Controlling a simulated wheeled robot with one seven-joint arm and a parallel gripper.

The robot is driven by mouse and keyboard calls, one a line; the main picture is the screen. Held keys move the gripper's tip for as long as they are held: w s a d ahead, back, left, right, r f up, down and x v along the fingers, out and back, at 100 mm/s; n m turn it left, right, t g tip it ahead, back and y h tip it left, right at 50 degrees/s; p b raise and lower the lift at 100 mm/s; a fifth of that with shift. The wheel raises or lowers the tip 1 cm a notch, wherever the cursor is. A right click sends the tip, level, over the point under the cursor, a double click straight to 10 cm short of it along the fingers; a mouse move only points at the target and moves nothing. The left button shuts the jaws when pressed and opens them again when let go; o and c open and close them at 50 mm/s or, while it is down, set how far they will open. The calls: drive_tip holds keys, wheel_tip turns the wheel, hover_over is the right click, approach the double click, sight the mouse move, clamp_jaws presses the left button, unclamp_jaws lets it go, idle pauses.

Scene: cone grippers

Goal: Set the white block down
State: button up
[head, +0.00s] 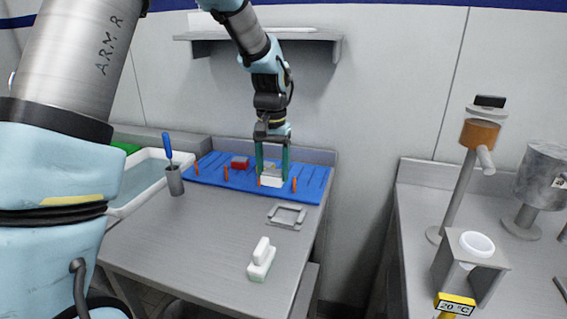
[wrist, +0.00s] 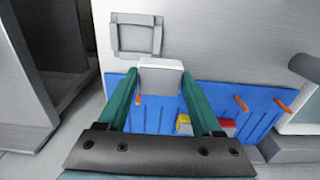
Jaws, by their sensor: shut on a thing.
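The white block (head: 271,180) is between the green fingers of my gripper (head: 272,172), over the right part of the blue mat (head: 312,186). In the wrist view the white block (wrist: 160,77) sits between the fingertips of my gripper (wrist: 160,88), which is shut on it. The block is near the mat's front edge. I cannot tell whether its underside touches the mat. A grey square frame (head: 287,216) lies on the table in front of the mat, apart from the block; it also shows in the wrist view (wrist: 136,36).
Orange pegs (head: 226,174) stand on the mat, with a red block (head: 240,162) behind them. A cup with a blue-handled tool (head: 175,180) and a white basin (head: 140,181) are at left. The table's middle (head: 200,225) is clear.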

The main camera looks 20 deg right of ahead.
drive_tip(key=w+d+p, duration=0.2)
drive_tip(key=w+d, duration=0.1)
drive_tip(key=w+d+f+p, duration=0.1)
drive_tip(key=w+d+p, duration=0.1)
drive_tip(key=w+d, duration=0.1)
drive_tip(key=w+d+f+p, duration=0.1)
drive_tip(key=w+d+p, duration=0.2)
drive_tip(key=w, duration=0.1)
drive_tip(key=shift+w+d+f, duration=0.1)
drive_tip(key=shift+d+f, duration=0.05)
drive_tip(key=shift+d, duration=0.1)
wheel_tip(320, 180, down, 4)
drive_tip(key=shift+r+p, duration=0.1)
drive_tip(key=shift+p, duration=1.05)
drive_tip(key=shift+w+d+p, duration=0.1)
drive_tip(key=shift+d+p, duration=0.05)
drive_tip(key=shift+p, duration=0.2)
drive_tip(key=shift+f, duration=0.45)
drive_tip(key=shift+f, duration=0.1)
drive_tip(key=o, duration=1.4)
drive_tip(key=shift+o, duration=0.2)
